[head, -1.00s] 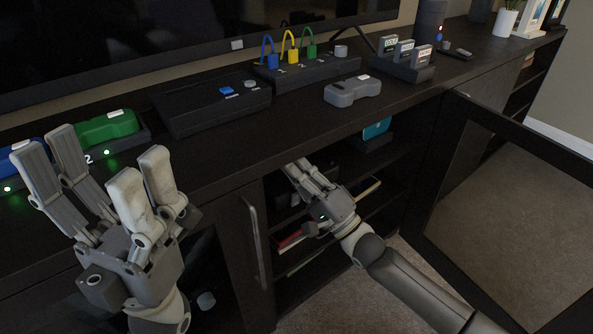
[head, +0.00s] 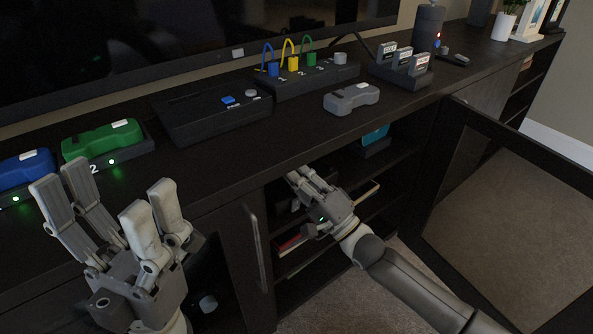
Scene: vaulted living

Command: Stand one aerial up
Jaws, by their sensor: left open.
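A flat black box (head: 212,116) with a blue button and a grey knob lies on the dark console top. A thin dark rod (head: 184,98) seems to lie flat near its back left edge; it is too dark to be sure that it is an aerial. No upright aerial shows clearly. My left gripper (head: 105,191) is open and empty, fingers up, in front of the console's edge at the lower left, apart from the box. My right gripper (head: 301,178) is at the open cabinet below the top; I cannot tell whether its fingers are shut.
Green (head: 102,140) and blue (head: 25,169) handsets sit in a dock at the left. A cabinet door (head: 500,180) stands open at the right.

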